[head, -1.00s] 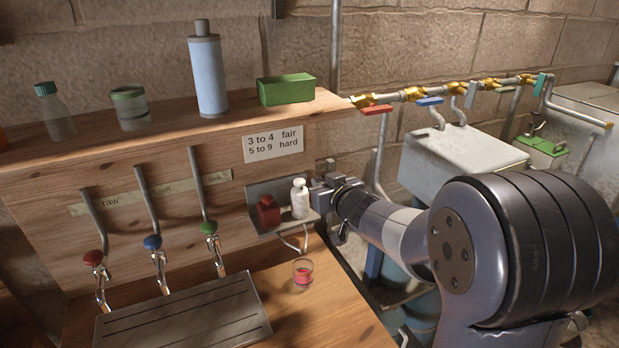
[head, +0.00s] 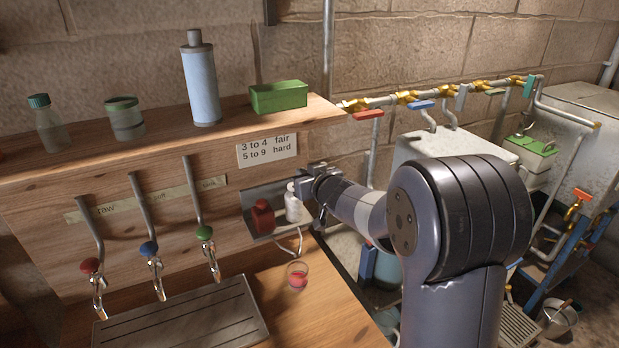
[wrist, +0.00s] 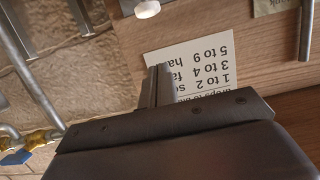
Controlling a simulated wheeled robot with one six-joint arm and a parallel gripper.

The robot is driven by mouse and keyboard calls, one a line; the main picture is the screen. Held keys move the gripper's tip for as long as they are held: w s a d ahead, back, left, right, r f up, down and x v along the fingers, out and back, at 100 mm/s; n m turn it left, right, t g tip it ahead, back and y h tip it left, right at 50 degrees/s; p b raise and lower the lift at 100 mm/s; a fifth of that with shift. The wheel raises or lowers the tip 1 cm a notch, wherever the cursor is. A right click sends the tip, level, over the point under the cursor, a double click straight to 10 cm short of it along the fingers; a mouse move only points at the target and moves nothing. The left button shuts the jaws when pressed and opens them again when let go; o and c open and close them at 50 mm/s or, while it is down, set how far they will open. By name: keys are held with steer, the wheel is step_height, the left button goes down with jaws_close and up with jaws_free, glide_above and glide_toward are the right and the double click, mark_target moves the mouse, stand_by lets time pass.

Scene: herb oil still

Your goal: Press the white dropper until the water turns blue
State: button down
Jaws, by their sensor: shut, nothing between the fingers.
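The white dropper (head: 292,206) stands upright on a small metal shelf fixed to the wooden panel, just right of a dark red dropper (head: 263,217). My gripper (head: 300,180) is shut and empty, close to the white dropper's top at its upper right; I cannot tell whether they touch in the head view. In the wrist view, the shut fingers (wrist: 160,80) point toward the panel, and the dropper's white top (wrist: 147,9) shows at the upper edge, apart from them. A small glass (head: 297,278) on the counter below holds pinkish-red water.
A printed card (head: 267,149) is on the panel above the droppers. Three taps with red, blue and green knobs stand left over a slotted drain tray (head: 182,322). A green box (head: 279,96) and bottles stand on the top shelf. Pipes with valves run along the right wall.

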steer(key=x, duration=0.4)
steer(key=shift+w+a+p, duration=0.1)
steer(key=shift+w+p, duration=0.1)
steer(key=shift+p, duration=0.15)
step_height(320, 180, down, 3)
steer(key=shift+r+b, duration=0.15)
steer(key=shift+b, duration=0.15)
steer(key=shift+f, duration=0.75)
